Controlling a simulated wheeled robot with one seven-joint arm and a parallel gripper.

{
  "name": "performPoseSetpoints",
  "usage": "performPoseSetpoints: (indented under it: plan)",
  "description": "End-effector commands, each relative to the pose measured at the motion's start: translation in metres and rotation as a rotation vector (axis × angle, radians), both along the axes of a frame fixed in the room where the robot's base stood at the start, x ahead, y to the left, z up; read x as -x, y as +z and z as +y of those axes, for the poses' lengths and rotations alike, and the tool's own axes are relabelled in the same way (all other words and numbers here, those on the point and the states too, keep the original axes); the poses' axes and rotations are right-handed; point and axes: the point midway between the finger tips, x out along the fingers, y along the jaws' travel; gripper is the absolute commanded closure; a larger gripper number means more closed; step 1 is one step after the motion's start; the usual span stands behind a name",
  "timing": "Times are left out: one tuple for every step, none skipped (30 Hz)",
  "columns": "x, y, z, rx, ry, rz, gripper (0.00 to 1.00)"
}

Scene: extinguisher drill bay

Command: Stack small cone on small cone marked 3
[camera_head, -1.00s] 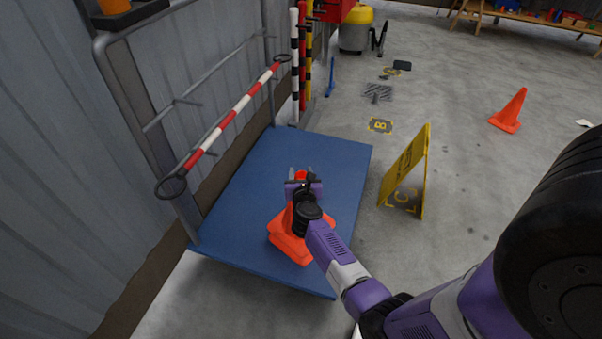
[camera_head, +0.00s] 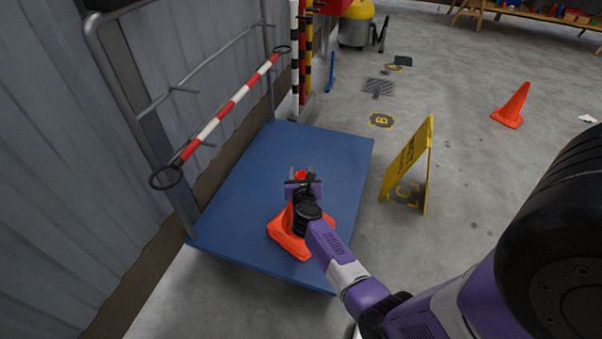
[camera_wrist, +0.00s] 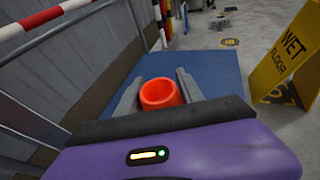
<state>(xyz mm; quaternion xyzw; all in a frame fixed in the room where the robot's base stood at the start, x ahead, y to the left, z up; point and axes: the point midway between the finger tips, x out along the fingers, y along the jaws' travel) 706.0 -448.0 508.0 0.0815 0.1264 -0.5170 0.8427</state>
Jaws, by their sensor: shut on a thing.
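My gripper (camera_head: 302,177) is over the blue platform, with its fingers on either side of an orange-red cone top (camera_wrist: 160,94). The hollow rim of that top shows between the fingers in the wrist view, and the jaws are shut on it. Below my wrist in the head view, the orange cone's base (camera_head: 288,242) shows low over the front of the platform. My arm hides much of the cone body. I cannot tell whether a second cone is nested beneath it. No number 3 is readable.
The blue platform (camera_head: 250,185) has bare room behind and left of the cone. A rail with a red-white bar (camera_head: 232,104) borders its left. A yellow wet-floor sign (camera_head: 408,163) stands right of it. Another orange cone (camera_head: 512,106) stands farther right on the floor.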

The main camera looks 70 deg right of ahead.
Motion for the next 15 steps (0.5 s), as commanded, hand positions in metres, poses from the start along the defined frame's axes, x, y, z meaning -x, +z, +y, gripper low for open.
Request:
performPoseSetpoints:
  plan:
    - [-0.0008,-0.0032,-0.0004,0.002,0.001,-0.001,1.00]
    - [-0.0008,-0.0045,-0.0004,0.002,0.001,-0.001,1.00]
    - [-0.0008,-0.0063,-0.0003,0.002,0.001,-0.001,1.00]
    - [-0.0008,-0.0075,-0.0004,0.002,0.001,-0.001,1.00]
    - [-0.0008,-0.0089,-0.0004,0.002,0.001,-0.001,1.00]
    - [-0.0008,-0.0107,-0.0003,0.002,0.001,-0.001,1.00]
    - [-0.0008,-0.0087,-0.0004,0.001,0.001,-0.002,0.52]
    - [-0.0008,-0.0079,-0.0004,0.001,0.001,-0.002,0.46]
    - [-0.0008,-0.0080,-0.0003,0.002,0.001,-0.001,0.38]
    - [-0.0007,-0.0080,-0.0004,0.002,0.001,-0.001,0.32]
    - [-0.0006,-0.0081,-0.0002,0.002,0.001,-0.001,0.30]
    - [-0.0005,-0.0083,-0.0002,0.001,0.001,-0.001,0.30]
    - [-0.0005,-0.0084,-0.0002,0.001,0.001,-0.001,0.30]
    - [-0.0004,-0.0085,-0.0001,0.001,0.000,0.000,0.30]
    - [-0.0003,-0.0086,-0.0001,0.001,0.000,0.000,0.30]
